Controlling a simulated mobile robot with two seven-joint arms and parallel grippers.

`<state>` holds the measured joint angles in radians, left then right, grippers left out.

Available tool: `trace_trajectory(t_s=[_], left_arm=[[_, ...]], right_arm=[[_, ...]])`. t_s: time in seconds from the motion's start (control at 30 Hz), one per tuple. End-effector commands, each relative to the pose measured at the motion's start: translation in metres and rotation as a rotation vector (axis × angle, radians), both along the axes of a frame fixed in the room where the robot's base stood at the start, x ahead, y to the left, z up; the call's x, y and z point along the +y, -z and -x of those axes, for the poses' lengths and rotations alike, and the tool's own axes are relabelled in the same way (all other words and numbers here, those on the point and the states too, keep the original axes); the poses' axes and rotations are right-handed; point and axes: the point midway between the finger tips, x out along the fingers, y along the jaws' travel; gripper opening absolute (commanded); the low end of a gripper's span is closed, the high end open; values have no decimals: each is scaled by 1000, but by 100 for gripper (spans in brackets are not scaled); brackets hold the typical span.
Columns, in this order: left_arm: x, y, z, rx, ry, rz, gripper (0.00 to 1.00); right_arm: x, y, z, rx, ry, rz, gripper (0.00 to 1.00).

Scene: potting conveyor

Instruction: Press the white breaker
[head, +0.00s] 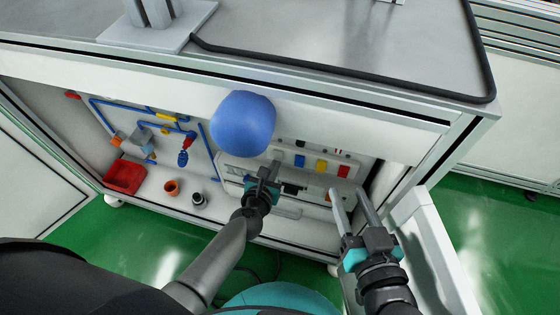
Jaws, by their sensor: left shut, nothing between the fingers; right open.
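A panel (312,150) inside the open cabinet carries a row of coloured breakers: blue (300,160), yellow (321,167) and red (343,171). I cannot make out a white breaker clearly; the left end of the row is partly covered by my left gripper. My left gripper (268,172) is shut and empty, with its tips in front of the panel, left of the blue breaker. I cannot tell whether it touches anything. My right gripper (350,192) is open and empty, at the panel's right end, below and right of the red breaker.
A large blue rounded object (243,123) is in front of the cabinet's upper edge, above my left gripper. Blue pipes (203,140), a red tray (124,177), an orange cup (171,187) and a dark fitting (199,199) are at left. A white door (440,255) stands open at right.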

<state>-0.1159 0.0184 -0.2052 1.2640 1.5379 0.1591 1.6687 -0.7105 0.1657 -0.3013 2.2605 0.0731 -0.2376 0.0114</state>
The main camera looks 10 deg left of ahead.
Motion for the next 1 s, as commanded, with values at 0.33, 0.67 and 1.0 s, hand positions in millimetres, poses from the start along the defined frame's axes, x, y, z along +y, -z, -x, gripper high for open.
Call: trace_trajectory(t_s=[0.33, 0.67, 1.0], left_arm=[[1, 0, 0, 0, 0, 0, 0], [1, 3, -5, 0, -1, 0, 0], [0, -7, -6, -2, -1, 1, 0]], right_arm=[[0, 0, 0, -1, -1, -2, 50], [4, -3, 2, -46, 1, -30, 50], [4, -12, 2, -46, 1, -30, 50]])
